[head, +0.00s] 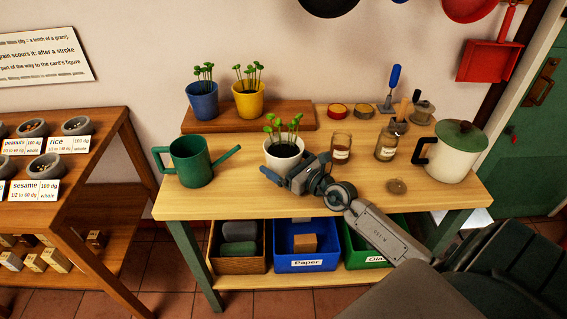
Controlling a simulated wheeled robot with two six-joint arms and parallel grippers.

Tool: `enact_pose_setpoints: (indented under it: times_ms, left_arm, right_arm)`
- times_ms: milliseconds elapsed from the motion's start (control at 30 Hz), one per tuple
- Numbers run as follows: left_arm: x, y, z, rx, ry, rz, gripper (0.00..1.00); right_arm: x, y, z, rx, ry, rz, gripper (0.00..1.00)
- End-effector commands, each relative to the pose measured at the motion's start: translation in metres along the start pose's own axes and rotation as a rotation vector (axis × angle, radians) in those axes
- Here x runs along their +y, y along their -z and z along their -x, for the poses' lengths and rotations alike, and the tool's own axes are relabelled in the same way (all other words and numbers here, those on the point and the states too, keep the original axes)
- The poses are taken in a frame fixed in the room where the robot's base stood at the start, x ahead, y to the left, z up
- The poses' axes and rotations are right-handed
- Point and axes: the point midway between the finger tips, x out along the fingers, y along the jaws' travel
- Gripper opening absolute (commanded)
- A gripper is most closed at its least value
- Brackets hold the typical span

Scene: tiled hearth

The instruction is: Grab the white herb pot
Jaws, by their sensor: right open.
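The white herb pot (284,160) stands upright on the wooden table, with green seedlings growing from dark soil. My right arm reaches in from the lower right. My right gripper (284,178) is open at the pot's front, low down near the table top. It overlaps the pot's lower front edge in the picture, and I cannot tell whether it touches the pot. My left gripper is not in view.
A green watering can (191,161) stands left of the pot. Blue (203,105) and yellow (249,103) herb pots stand on a raised board behind. Glass jars (341,147) and a cream pot with a green lid (455,155) stand to the right.

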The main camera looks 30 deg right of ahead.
Motion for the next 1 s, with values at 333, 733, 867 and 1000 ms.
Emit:
enact_pose_setpoints:
  times_ms: [333, 733, 867, 1000]
  left_arm:
    - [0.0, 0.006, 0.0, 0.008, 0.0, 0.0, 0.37]
    - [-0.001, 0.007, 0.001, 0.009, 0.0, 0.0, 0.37]
    - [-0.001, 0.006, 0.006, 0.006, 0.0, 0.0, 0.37]
    - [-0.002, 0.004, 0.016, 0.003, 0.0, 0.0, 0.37]
  right_arm:
    - [0.0, 0.0, 0.0, 0.0, 0.0, 0.001, 0.65]
    - [0.0, -0.003, 0.0, -0.003, 0.0, 0.002, 0.44]
    - [0.0, -0.009, 0.0, -0.003, 0.0, 0.003, 0.44]
    - [0.0, -0.022, 0.0, -0.004, 0.0, 0.003, 0.44]
